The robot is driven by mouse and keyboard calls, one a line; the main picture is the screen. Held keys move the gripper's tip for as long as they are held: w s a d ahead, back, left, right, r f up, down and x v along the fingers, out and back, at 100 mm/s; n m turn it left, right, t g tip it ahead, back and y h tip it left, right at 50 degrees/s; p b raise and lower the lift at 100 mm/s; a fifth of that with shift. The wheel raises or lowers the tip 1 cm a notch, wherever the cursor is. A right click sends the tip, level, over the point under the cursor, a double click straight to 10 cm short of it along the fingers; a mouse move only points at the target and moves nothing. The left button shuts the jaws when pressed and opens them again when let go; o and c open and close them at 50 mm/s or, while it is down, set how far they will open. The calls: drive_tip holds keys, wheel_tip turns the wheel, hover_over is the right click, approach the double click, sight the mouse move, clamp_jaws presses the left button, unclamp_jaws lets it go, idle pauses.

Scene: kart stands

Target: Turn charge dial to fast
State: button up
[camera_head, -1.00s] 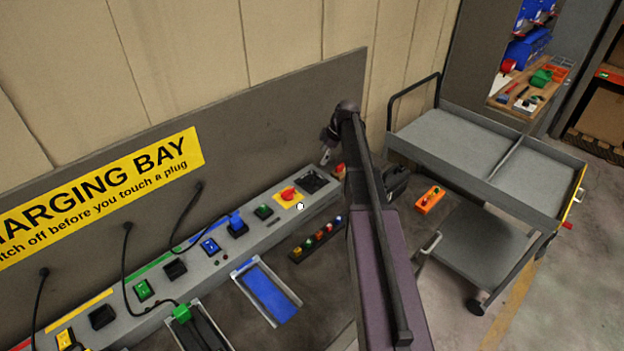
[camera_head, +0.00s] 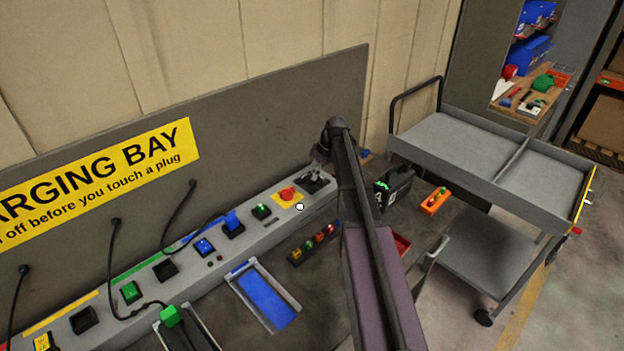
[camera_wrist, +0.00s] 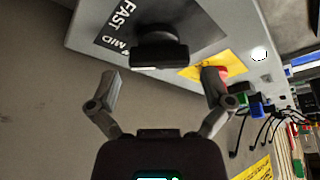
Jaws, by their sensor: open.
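The charge dial (camera_wrist: 158,48) is a black knob on a dark plate (camera_wrist: 195,14) lettered FAST and MID; the rest of the lettering is hidden or out of view. FAST is at the upper left and MID nearer the knob's left side. My gripper (camera_wrist: 161,78) is open, with one finger on each side just below the knob in the wrist view. Contact with the knob cannot be seen. In the head view, my gripper (camera_head: 318,172) is over the dial plate (camera_head: 326,191) at the right end of the grey console, and my arm partly hides it.
A red button (camera_head: 287,194) on a yellow plate sits left of the dial; it also shows in the wrist view (camera_wrist: 222,73). Switches and cables line the console (camera_head: 215,258). A black case (camera_head: 396,190) and an orange block (camera_head: 435,201) lie right of my arm, near a grey cart (camera_head: 450,141).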

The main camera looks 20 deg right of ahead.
drive_tip(key=shift+w+a+f+b, duration=0.1)
drive_tip(key=shift+a+f+b, duration=0.15)
drive_tip(key=shift+f+b, duration=0.25)
drive_tip(key=shift+f, duration=0.1)
drive_tip(key=c, duration=0.9)
